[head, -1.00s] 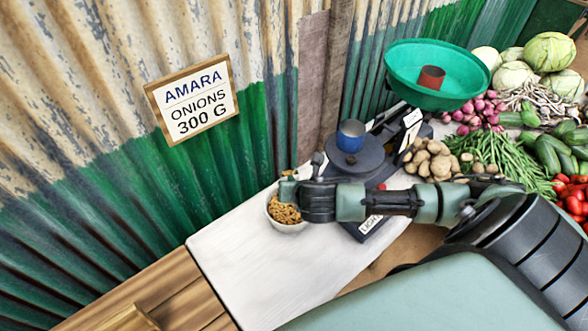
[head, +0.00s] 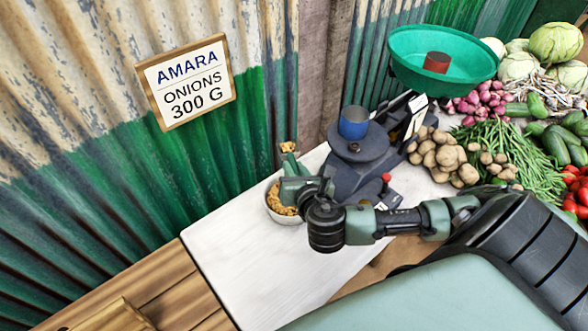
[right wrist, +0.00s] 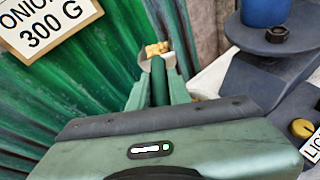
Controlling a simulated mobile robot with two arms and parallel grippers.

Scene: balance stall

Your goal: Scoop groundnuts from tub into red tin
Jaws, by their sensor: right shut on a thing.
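The tub (head: 275,214) is a pale bowl of groundnuts (head: 284,207) on the white counter, partly hidden by my right wrist. My right gripper (head: 290,168) is above the tub, shut on the green handle (right wrist: 159,82) of a scoop. The scoop (right wrist: 145,57) points up and away from the wrist and carries a small heap of groundnuts (right wrist: 157,48). The heap also shows in the head view (head: 287,147), above the tub's rim. The red tin (head: 436,63) stands in the green pan (head: 403,70) of the scale. My left gripper is out of view.
Potatoes (head: 438,155), beans and other vegetables fill the right side. A corrugated wall with an onion sign (head: 187,82) rises behind. The counter's front left is clear.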

